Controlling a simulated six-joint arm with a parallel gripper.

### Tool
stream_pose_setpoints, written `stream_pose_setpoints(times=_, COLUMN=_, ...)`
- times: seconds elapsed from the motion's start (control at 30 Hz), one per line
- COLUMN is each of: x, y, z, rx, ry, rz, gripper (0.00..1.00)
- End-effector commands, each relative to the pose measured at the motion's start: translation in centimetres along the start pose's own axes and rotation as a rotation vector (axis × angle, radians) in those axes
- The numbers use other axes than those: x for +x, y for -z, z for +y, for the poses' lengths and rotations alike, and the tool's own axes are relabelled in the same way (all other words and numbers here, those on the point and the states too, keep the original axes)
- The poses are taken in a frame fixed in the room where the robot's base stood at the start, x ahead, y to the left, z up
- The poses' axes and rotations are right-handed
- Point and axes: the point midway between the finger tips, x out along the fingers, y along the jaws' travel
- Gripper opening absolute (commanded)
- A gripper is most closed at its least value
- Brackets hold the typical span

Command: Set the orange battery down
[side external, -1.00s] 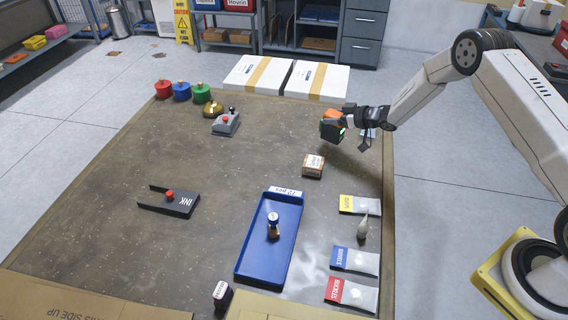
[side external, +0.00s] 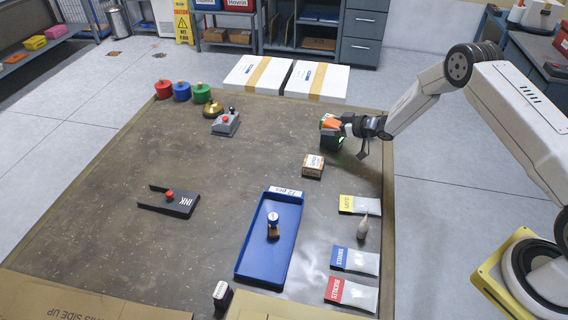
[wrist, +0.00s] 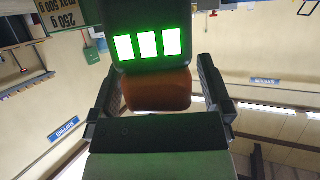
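The orange battery (side external: 330,123) is a block with an orange part and dark parts, near the far right of the work table. My gripper (side external: 345,127) reaches it from the right, lying nearly level. In the wrist view the battery's orange middle (wrist: 157,91) is between my two fingers (wrist: 160,92), and a dark face with three lit green bars (wrist: 148,45) shows beyond it. The fingers appear closed on its sides. The battery's underside is hidden, so I cannot tell whether it touches the table.
A small cardboard box (side external: 313,166) stands just in front of the battery. A blue tray (side external: 255,245) holding a small stamp-like item (side external: 273,226) is nearer. A grey device with a red button (side external: 226,123) is to the left. The table between them is clear. White boxes (side external: 318,80) lie behind.

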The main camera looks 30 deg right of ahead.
Motion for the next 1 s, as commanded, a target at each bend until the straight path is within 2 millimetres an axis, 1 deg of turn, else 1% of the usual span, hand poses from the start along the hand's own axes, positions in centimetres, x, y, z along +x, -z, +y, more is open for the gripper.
stream_pose_setpoints(times=0.3, x=-0.1, y=0.4, z=0.0, rx=0.000, ry=0.000, rz=0.000, gripper=1.00)
stream_pose_setpoints(times=0.47, x=-1.0, y=0.2, z=0.1, rx=0.001, ry=-0.001, rz=-0.001, gripper=1.00)
stream_pose_setpoints(times=0.67, x=-2.8, y=0.3, z=0.1, rx=0.001, ry=-0.001, rz=-0.001, gripper=1.00)
stream_pose_setpoints(times=1.0, x=-7.2, y=0.3, z=0.1, rx=0.002, ry=-0.002, rz=0.000, gripper=1.00)
